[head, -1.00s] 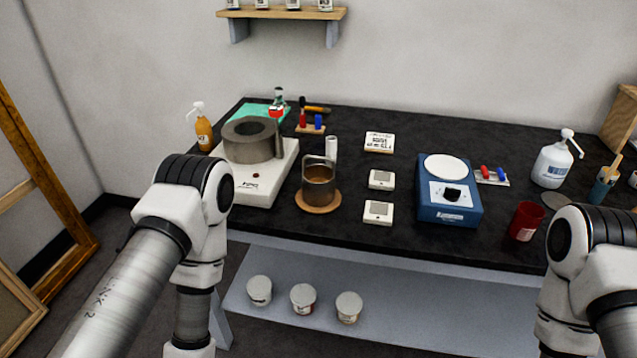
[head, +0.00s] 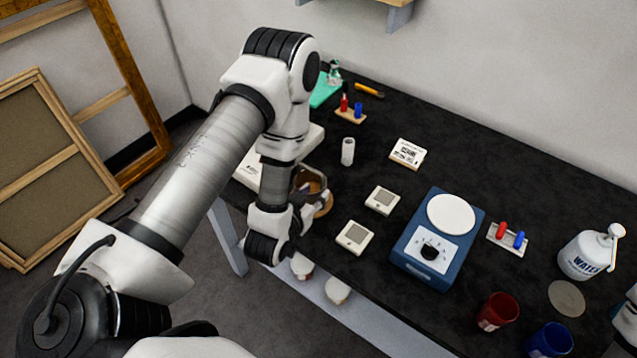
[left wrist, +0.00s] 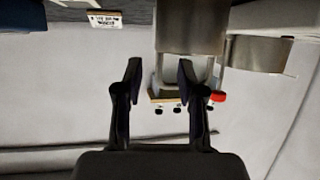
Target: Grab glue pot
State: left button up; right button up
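The glue pot (head: 309,180), a metal pot with a raised handle, stands on a round cork mat (head: 326,205) near the bench's front edge. My left arm partly hides it in the head view. My left gripper (head: 302,195) is low beside the pot on its front side. In the left wrist view, which appears upside down, the pot (left wrist: 190,30) is close ahead and its pale handle shows near the fingertips. The left gripper's fingers (left wrist: 160,68) are spread apart. Contact with the handle cannot be told. My right gripper is out of view.
A white appliance (head: 247,174) is partly hidden behind my arm. Lidded tubs (head: 338,291) sit on the lower shelf.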

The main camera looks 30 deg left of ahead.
aim_at(321, 185)
pick_arm(q)
jog(key=w+p, duration=0.1)
jog(key=w+a+p, duration=0.1)
jog(key=shift+w+r, duration=0.15)
jog(key=shift+w, duration=0.25)
jog(key=shift+w+d+f, duration=0.2)
jog(key=shift+w+f, duration=0.25)
jog(key=shift+w, duration=0.15)
jog(key=shift+w+d+f, duration=0.2)
jog(key=shift+w+f, duration=0.25)
jog(key=shift+w, duration=0.15)
jog(key=shift+s+a, duration=0.25)
jog(key=shift+a, duration=0.05)
grip_shut()
jog(key=shift+d, duration=0.1)
jog(key=shift+r, duration=0.15)
